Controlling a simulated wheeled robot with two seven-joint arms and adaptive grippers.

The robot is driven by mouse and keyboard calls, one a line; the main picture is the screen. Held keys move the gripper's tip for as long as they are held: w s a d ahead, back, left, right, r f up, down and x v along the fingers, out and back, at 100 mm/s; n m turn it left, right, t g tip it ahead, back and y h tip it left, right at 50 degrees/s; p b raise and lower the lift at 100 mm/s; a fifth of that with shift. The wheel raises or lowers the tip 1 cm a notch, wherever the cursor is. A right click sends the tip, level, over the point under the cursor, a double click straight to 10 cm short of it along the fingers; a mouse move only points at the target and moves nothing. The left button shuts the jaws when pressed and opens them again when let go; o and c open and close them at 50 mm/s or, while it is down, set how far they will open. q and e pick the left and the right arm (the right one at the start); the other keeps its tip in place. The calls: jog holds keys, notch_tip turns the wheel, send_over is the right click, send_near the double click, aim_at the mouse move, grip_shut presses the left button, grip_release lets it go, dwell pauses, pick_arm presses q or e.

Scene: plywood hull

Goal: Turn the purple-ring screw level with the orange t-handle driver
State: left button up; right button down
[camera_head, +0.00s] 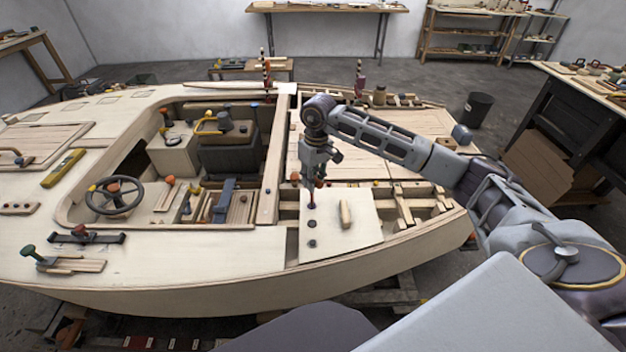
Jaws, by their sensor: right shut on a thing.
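My right gripper (314,172) points down over a pale plywood panel (345,230) at the hull's near right. It is shut on the t-handle driver (311,190), whose handle is mostly hidden by the fingers. The driver's thin dark shaft points straight down at the purple-ring screw (311,206). The shaft's tip looks to be at the screw, but it is too small to tell whether it is seated. Two more dark round screw spots sit in a row nearer me on the panel. My left gripper is not in view.
A loose wooden block (345,214) lies on the panel right of the screws. Open framing (415,200) is to the right. The cockpit opening with a steering wheel (114,195) is left. A yellow level (63,168) lies on the left deck.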

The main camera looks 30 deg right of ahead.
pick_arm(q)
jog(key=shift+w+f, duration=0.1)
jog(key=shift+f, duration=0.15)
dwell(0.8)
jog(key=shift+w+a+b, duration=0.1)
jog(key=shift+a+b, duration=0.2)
pick_arm(e)
jog(key=shift+f, duration=0.1)
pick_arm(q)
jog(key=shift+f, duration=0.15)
pick_arm(e)
jog(key=shift+m, duration=0.3)
pick_arm(q)
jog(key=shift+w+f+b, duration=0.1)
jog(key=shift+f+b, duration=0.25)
jog(key=shift+b, duration=0.1)
pick_arm(e)
jog(key=shift+a+m, duration=0.15)
jog(key=shift+m, duration=1.95)
